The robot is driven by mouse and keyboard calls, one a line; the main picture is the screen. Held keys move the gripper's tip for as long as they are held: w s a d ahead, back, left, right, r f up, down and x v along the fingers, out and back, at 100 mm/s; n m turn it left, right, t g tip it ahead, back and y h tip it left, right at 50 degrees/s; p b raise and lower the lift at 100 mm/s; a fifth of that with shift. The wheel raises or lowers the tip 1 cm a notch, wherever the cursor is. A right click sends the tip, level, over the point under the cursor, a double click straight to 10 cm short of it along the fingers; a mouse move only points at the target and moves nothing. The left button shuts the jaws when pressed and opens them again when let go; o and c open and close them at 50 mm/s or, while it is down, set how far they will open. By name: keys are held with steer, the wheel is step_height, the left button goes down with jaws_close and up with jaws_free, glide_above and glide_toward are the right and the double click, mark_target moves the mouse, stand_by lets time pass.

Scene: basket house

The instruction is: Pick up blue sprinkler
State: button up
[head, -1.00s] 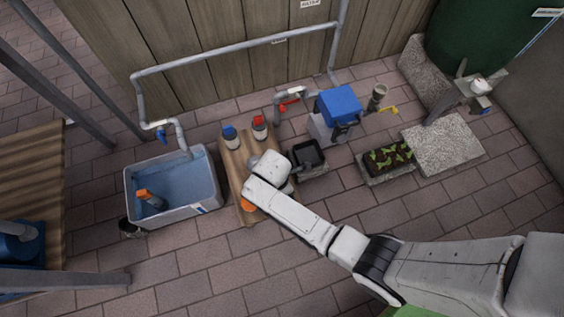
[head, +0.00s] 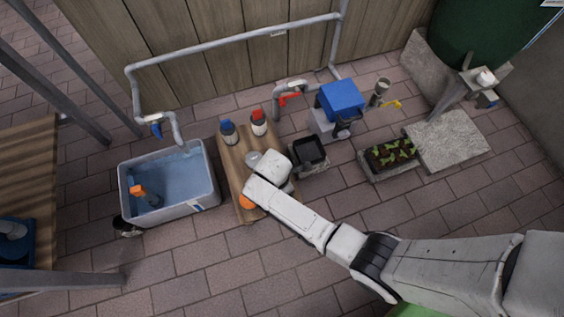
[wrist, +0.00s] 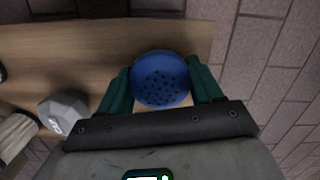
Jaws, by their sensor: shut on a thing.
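The blue sprinkler (wrist: 162,80) is a round blue head with dark holes, seen from above in the wrist view. It sits between the two green fingers of my gripper (wrist: 161,84), which is shut on it. The wooden board (wrist: 75,50) lies below it; whether the sprinkler touches the board cannot be told. In the head view my arm hides the sprinkler and the fingers, over the right side of the board (head: 236,180).
A grey water tub (head: 184,207) stands to the left, a black container (head: 309,152) to the right. A grey object (wrist: 62,112) lies near my gripper.

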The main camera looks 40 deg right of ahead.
steer(key=c, duration=0.4)
steer(key=shift+c, duration=0.2)
